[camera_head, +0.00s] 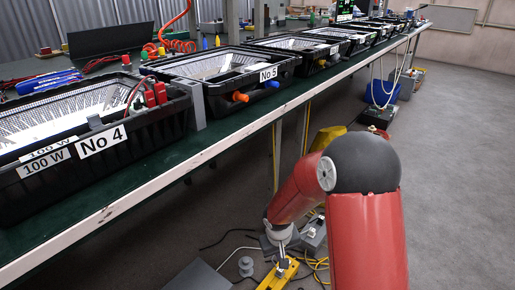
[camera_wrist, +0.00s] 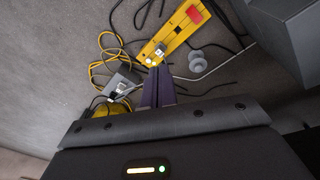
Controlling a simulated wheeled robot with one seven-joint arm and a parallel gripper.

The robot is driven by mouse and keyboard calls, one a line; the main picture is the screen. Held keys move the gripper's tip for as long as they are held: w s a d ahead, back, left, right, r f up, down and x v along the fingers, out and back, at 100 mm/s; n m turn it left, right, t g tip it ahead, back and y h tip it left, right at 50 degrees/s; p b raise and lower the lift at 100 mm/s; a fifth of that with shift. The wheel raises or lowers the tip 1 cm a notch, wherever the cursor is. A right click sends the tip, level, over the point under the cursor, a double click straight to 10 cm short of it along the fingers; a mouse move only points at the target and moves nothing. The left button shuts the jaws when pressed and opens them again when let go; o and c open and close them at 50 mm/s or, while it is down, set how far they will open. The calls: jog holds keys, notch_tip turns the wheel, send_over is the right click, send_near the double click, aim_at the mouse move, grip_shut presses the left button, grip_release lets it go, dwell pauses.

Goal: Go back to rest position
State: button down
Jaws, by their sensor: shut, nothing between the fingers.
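My gripper (camera_head: 283,262) hangs low over the floor beside the bench in the head view, with my red arm bent down towards it. In the wrist view its dark fingers (camera_wrist: 158,70) are together and hold nothing. They point towards a yellow bar with a red part (camera_wrist: 180,32) on the floor. The yellow bar also shows in the head view (camera_head: 272,284), just below the gripper. I cannot tell how far apart the fingertips and the bar are.
A long bench (camera_head: 222,146) runs along the left with floodlight housings on it, including No 4 (camera_head: 140,133) and No 5 (camera_head: 275,66). Cables (camera_wrist: 104,52), a grey round piece (camera_wrist: 197,62) and grey boxes (camera_wrist: 285,32) lie near the gripper. Open floor (camera_head: 450,170) lies to the right.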

jog(key=s+d+r+m+t+p, duration=0.1)
jog(key=s+d+r, duration=0.15)
jog(key=r, duration=0.55)
jog(key=s+d+r+p, duration=0.1)
jog(key=s+d+r, duration=0.15)
jog(key=r, duration=0.45)
jog(key=s+d+r+m+t+p, duration=0.1)
jog(key=s+d+r, duration=0.15)
jog(key=r, duration=0.55)
jog(key=s+r+m+t+y+p, duration=0.1)
jog(key=s+r+t+p, duration=0.1)
jog(key=s+r, duration=0.9)
jog(key=s+d+p, duration=0.1)
jog(key=s, duration=0.2)
jog(key=shift+s, duration=0.35)
jog(key=shift+r, duration=0.1)
